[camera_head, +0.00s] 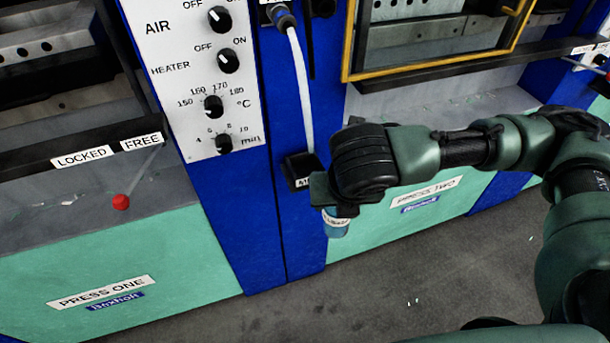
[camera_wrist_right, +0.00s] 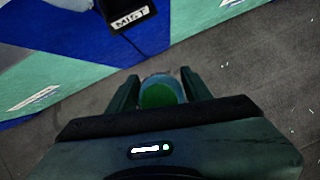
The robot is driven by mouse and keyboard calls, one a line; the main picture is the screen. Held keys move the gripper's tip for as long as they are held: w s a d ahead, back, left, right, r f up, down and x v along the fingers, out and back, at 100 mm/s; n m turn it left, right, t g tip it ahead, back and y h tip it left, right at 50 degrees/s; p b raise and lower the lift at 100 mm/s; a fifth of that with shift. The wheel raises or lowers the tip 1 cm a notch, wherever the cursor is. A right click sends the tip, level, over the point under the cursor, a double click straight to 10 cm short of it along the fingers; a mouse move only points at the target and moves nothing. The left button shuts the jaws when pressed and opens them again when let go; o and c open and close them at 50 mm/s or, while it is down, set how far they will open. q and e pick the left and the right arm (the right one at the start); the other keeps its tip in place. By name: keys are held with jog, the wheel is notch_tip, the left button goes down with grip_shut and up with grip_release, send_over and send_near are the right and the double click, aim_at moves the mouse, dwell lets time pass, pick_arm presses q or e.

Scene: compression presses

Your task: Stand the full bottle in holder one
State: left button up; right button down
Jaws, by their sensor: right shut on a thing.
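My right gripper (camera_head: 325,190) hangs over the floor in front of the blue column, just right of a black labelled box. It is shut on a bottle (camera_head: 337,226) with a blue body and a pale label. Only the bottle's lower part shows below the gripper in the head view. In the right wrist view the bottle (camera_wrist_right: 160,93) shows end-on as a green round between the two fingers. The black box (camera_head: 299,170) sits on the blue column; in the right wrist view its label (camera_wrist_right: 131,19) reads "MIST". I cannot tell whether it is holder one. My left gripper is not in view.
Press one (camera_head: 120,290) is at left, with a red-knobbed lever (camera_head: 121,202). Press two (camera_head: 425,195) is at right. A white control panel (camera_head: 195,75) is on the column. A white hose (camera_head: 302,90) hangs down to the black box. The grey floor in front is open.

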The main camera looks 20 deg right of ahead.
jog(key=n, duration=0.1)
jog(key=r+n+y, duration=0.1)
jog(key=n, duration=0.1)
jog(key=shift+w+a, duration=0.15)
jog(key=shift+a, duration=0.05)
jog(key=shift+w, duration=0.4)
jog(key=p, duration=0.2)
send_over(300, 156)
jog(key=s, duration=0.2)
jog(key=shift+w+f+p, duration=0.15)
jog(key=shift+f+p, duration=0.15)
jog(key=shift+f, duration=1.5)
jog(key=shift+f, duration=0.1)
jog(key=c, duration=0.6)
grip_release()
